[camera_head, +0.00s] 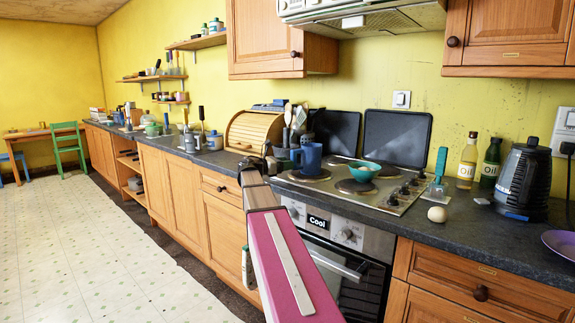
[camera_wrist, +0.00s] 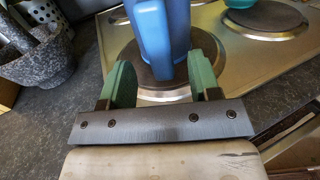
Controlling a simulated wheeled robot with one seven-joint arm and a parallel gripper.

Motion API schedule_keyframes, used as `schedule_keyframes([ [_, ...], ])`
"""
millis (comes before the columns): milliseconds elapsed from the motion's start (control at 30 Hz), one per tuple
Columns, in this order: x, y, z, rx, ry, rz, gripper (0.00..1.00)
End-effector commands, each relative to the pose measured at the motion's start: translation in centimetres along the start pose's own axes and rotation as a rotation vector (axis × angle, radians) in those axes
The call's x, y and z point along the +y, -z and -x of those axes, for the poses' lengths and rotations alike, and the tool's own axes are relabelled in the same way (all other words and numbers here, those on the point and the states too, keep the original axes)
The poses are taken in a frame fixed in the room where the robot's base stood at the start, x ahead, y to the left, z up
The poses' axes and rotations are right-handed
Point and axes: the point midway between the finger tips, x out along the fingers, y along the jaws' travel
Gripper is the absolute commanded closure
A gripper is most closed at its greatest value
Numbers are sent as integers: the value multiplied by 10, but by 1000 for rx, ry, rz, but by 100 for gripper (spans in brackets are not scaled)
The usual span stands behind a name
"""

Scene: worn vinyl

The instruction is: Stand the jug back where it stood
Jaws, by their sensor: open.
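The blue jug (camera_head: 308,158) stands upright at the left front of the hob, over a hotplate. In the wrist view the blue jug (camera_wrist: 165,30) shows close up, cut off by the top edge, with a narrow lighter-blue part facing me, probably its handle. My gripper (camera_head: 266,163) is just left of the jug in the head view. In the wrist view the green fingers of my gripper (camera_wrist: 161,78) are apart, one on each side of the jug's near part. I cannot tell whether they touch it.
The steel hob (camera_head: 388,197) also carries a teal pan (camera_head: 364,171) on another hotplate. A stone mortar (camera_wrist: 35,55) stands left of my gripper. An egg (camera_head: 437,214), two oil bottles (camera_head: 468,162) and a black kettle (camera_head: 524,180) stand to the right on the dark worktop.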

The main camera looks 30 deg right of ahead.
Motion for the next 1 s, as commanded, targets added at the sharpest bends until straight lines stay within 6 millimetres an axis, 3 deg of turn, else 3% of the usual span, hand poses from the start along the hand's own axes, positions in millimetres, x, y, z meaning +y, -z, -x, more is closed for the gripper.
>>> schedule_keyframes([
  [1000,0,0,32,0,0,0,43],
])
